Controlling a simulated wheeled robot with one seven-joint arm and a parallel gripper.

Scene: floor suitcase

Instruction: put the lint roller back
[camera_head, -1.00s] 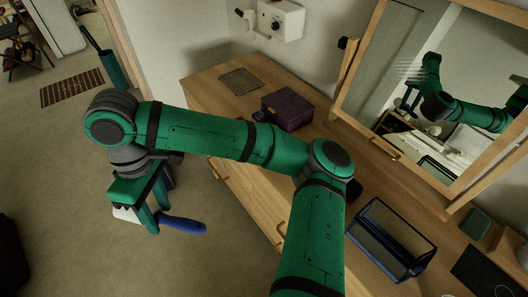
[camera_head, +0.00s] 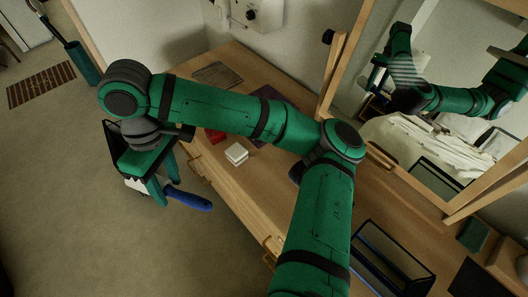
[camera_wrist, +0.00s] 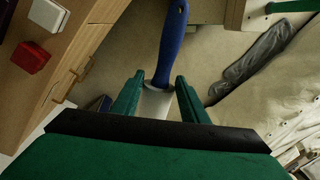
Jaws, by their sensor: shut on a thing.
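The lint roller (camera_head: 188,199) has a blue handle and a white head. My gripper (camera_head: 156,190) is shut on its white head and holds it in the air, over the floor in front of the dresser. The blue handle points right in the head view. In the wrist view the roller (camera_wrist: 172,48) stands between the two green fingers of my gripper (camera_wrist: 158,92), handle pointing away. Part of the white head is hidden by the gripper.
The wooden dresser (camera_head: 248,198) bears a white box (camera_head: 236,153), a red box (camera_head: 214,136), a dark mat (camera_head: 217,75) and a purple box (camera_head: 268,93) partly behind my arm. A mirror and a dark-framed open holder (camera_head: 390,262) are at right.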

